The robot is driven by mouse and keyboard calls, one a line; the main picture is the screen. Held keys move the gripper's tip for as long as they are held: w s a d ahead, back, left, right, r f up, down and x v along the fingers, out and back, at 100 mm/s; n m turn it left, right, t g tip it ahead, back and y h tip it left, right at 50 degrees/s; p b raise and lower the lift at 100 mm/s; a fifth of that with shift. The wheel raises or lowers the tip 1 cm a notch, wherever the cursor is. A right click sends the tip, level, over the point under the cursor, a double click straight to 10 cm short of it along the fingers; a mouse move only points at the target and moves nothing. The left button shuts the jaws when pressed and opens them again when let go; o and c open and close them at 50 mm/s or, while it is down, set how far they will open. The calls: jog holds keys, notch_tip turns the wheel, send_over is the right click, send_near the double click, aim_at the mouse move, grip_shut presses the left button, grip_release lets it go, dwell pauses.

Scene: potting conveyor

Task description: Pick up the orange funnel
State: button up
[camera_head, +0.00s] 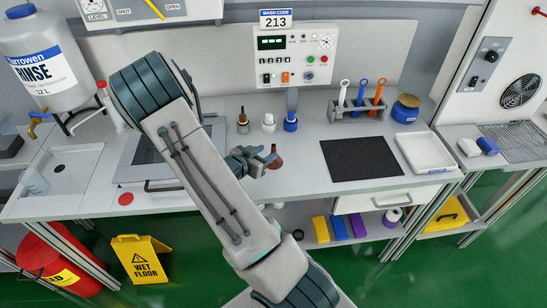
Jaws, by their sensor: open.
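My gripper (262,157) is open above the grey counter, just right of my forearm. A small brown-orange piece (275,160) with a narrow upper end shows right at the fingertips. It may be the orange funnel, but it is too small to be sure, and I cannot tell whether it touches the fingers. No other clear funnel shape shows. My arm hides part of the counter and part of the sink.
Small bottles (243,122) stand behind the gripper, near the control panel (297,58). A black mat (361,159), a white tray (425,151), a blue jar (404,110) and a rack (360,109) with white, blue and orange handled tools are to the right. A sink lies left.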

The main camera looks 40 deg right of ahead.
aim_at(272, 148)
jog(key=shift+w+p+x, duration=0.15)
jog(key=shift+p+x, duration=0.4)
jog(key=shift+x, duration=0.85)
jog(key=shift+w+p+x, duration=0.15)
jog(key=shift+p+x, duration=0.35)
jog(key=shift+x, duration=0.95)
jog(key=shift+r, duration=0.2)
grip_shut()
